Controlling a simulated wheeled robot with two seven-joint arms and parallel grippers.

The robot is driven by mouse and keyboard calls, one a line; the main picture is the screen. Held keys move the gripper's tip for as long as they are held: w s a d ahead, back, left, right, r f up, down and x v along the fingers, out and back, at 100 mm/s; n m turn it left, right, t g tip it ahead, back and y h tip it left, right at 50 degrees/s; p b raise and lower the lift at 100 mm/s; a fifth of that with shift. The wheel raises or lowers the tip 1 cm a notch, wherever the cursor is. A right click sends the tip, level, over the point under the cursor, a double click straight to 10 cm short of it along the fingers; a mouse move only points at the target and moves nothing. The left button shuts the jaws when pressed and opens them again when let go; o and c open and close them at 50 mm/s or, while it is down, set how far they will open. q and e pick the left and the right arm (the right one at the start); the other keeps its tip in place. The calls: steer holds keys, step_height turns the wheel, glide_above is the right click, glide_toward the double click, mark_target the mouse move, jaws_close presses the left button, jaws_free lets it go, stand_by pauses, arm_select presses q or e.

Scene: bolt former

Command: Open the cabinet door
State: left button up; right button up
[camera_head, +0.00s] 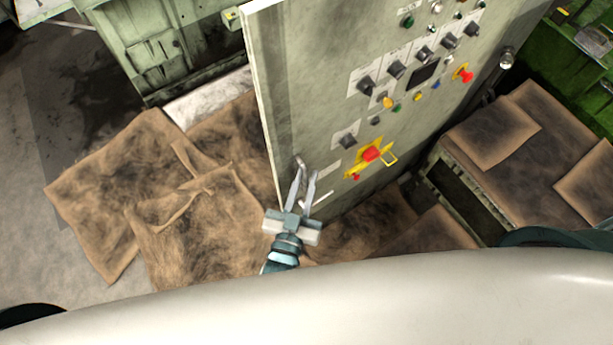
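The cabinet door (322,85) is a grey-green upright panel with knobs, a small dark screen and a red-and-yellow switch (371,154). A small dark curved handle (298,161) shows low near its left edge. My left gripper (306,171) is at this lower left part of the door, pointing up at the handle. Its two fingers are apart, with a narrow gap between them. The left finger overlaps the handle, so I cannot tell whether they touch. I cannot tell whether the door is ajar. My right gripper is not in view.
Crumpled brown stained sheets (140,185) cover the floor left of and below the cabinet. A green machine (155,45) stands at the back left. A low metal bench with brown sheets (495,130) is at the right. Bare grey floor (35,225) lies at far left.

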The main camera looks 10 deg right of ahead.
arm_select(q)
steer(key=p+v, duration=0.2)
steer(key=v, duration=1.5)
steer(key=shift+p, duration=0.3)
steer(key=shift+d, duration=0.2)
steer(key=s+a+f+g+y+b, duration=0.1)
steer(key=s+a+f+g+b, duration=0.15)
steer(key=f, duration=0.95)
steer(key=s+a+f+g+y+b, duration=0.15)
steer(key=a+f, duration=0.25)
steer(key=f, duration=0.7)
steer(key=s+a+f+g+y+b, duration=0.1)
steer(key=a+f+g+b, duration=0.15)
steer(key=f, duration=0.95)
steer(key=s+a+f+n+g+y+b, duration=0.1)
steer(key=s+a+f+g+y+b, duration=0.1)
steer(key=s+a+f+g, duration=0.2)
steer(key=s+a+f+n+g+y+b, duration=0.1)
steer(key=s+a+f+g, duration=0.4)
steer(key=s+a+f, duration=0.6)
step_height(320, 180, down, 6)
steer(key=shift+a+f+y+b, duration=0.2)
steer(key=shift+a+y+b, duration=0.25)
steer(key=shift+b, duration=0.55)
steer(key=shift+d, duration=0.1)
